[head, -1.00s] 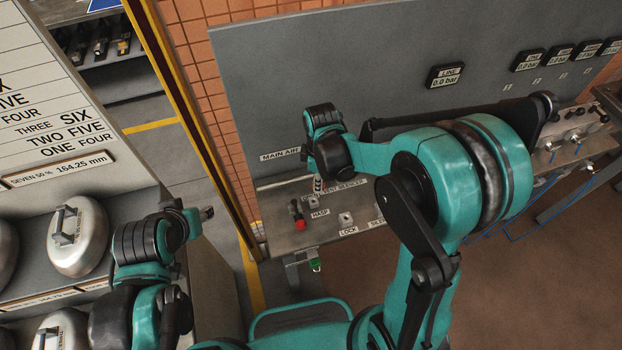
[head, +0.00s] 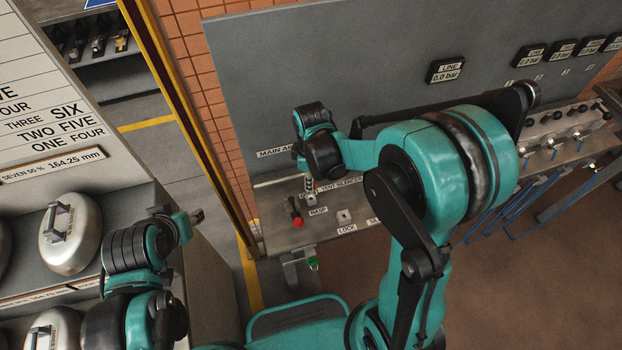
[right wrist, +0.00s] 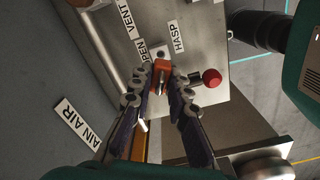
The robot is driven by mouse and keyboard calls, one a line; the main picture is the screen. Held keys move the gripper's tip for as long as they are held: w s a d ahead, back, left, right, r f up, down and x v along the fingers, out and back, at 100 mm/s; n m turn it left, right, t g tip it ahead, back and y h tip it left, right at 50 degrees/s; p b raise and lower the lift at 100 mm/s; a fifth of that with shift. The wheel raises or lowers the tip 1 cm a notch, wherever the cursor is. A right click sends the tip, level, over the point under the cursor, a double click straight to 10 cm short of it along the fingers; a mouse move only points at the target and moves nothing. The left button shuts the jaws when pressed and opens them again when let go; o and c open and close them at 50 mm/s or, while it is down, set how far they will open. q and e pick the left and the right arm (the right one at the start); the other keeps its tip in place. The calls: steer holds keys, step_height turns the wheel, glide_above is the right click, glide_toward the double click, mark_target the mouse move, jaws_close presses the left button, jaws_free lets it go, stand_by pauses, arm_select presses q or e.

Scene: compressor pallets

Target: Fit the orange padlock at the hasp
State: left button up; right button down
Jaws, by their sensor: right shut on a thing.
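The orange padlock (right wrist: 161,69) sits between the fingertips of my right gripper (right wrist: 161,84) in the right wrist view, and the gripper is shut on it. The padlock is right at the small hasp plate (right wrist: 156,51), beside the HASP label (right wrist: 179,37). I cannot tell whether its shackle is through the hasp. In the head view my right gripper (head: 309,184) points down at the bench, just above the HASP label (head: 318,210), and mostly hides the padlock. My left gripper (head: 197,215) is at the left, away from the bench, with its fingers too small to judge.
A red knob (head: 297,221) stands close to the hasp, and it also shows in the right wrist view (right wrist: 212,77). A second small plate (head: 344,216) is at the LOCK label. The grey back panel (head: 380,60) rises behind. Silver weights (head: 70,232) stand on the left shelf.

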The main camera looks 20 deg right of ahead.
steer(key=shift+f+b, duration=1.3)
steer(key=shift+f, duration=0.55)
stand_by(0.3)
steer(key=shift+f+b, duration=1.55)
steer(key=c, duration=1.4)
jaws_free()
steer(key=shift+r, duration=0.1)
step_height(320, 180, up, 12)
